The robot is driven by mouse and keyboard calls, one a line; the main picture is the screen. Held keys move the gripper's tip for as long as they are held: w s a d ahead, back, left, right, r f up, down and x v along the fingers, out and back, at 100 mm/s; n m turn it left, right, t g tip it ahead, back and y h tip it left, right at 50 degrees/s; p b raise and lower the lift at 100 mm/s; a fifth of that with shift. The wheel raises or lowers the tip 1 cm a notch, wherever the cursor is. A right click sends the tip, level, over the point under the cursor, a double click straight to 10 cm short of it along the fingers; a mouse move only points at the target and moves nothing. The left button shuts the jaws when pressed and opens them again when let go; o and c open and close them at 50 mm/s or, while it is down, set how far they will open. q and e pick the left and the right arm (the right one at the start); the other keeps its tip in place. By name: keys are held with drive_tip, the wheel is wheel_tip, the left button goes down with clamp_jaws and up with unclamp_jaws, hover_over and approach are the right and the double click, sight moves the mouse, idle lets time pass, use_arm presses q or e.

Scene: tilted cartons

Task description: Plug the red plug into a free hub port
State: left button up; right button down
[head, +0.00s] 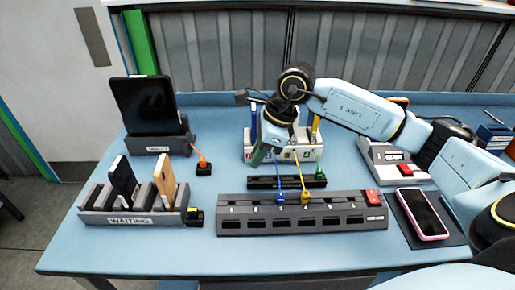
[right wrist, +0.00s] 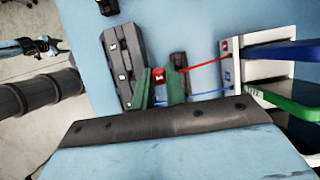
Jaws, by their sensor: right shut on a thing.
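My right gripper (head: 262,153) reaches in from the right and points down behind the dark rack. In the right wrist view its green fingers (right wrist: 158,90) are shut on the red plug (right wrist: 158,73), whose red cable runs right to a white stand. The plug is hidden in the head view. The grey hub (head: 300,222) lies at the front, with a row of ports and a red switch; it also shows in the right wrist view (right wrist: 121,60). A blue plug (head: 281,198) and a yellow plug (head: 306,198) are at its back edge. My left gripper is not in view.
The dark rack (head: 260,183) behind the hub has a green plug (head: 320,177) at its right end. The white stand (head: 254,155) is behind it. A waiting rack (head: 130,217) with phones is left, and a pink phone (head: 422,212) right. An orange plug (head: 203,163) sits left.

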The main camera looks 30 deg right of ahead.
hover_over(252, 203)
drive_tip(key=d, duration=0.1)
drive_tip(key=shift+s+d+b, duration=0.15)
drive_tip(key=shift+s+b, duration=0.2)
drive_tip(key=shift+s, duration=0.05)
idle(0.4)
idle(0.5)
drive_tip(key=shift+b, duration=0.3)
drive_tip(key=shift+f+b, duration=2.45)
drive_tip(key=shift+f, duration=0.1)
drive_tip(key=shift+f+b, duration=0.65)
drive_tip(key=shift+f, duration=0.05)
